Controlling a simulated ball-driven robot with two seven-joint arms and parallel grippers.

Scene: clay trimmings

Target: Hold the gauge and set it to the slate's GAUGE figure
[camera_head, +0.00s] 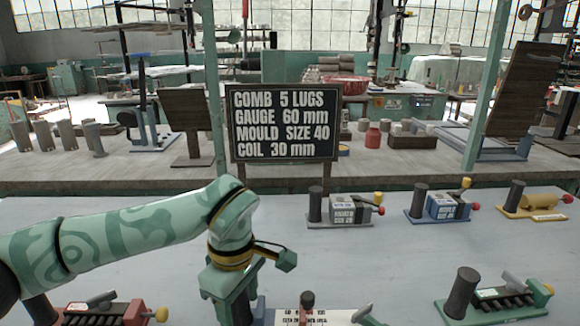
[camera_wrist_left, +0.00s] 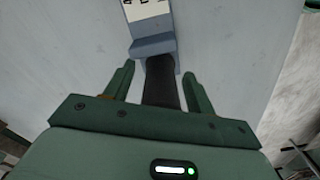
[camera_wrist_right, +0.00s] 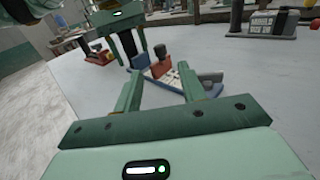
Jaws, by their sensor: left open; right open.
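The slate (camera_head: 284,124) reads "GAUGE 60 mm". In the left wrist view the gauge's blue base (camera_wrist_left: 152,47) and dark upright handle (camera_wrist_left: 160,82) show. My left gripper (camera_wrist_left: 160,80) is open, its fingers on either side of the handle; contact cannot be told. The left gripper's arm shows in the head view (camera_head: 232,270). My right gripper (camera_wrist_right: 160,82) is open and empty, the gauge (camera_wrist_right: 178,80) ahead of its fingertips.
A red comb tool (camera_head: 105,313) stands at front left and a green one (camera_head: 495,305) at front right. Two block tools (camera_head: 342,212) (camera_head: 440,207) and a yellow tool (camera_head: 535,203) stand along the back.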

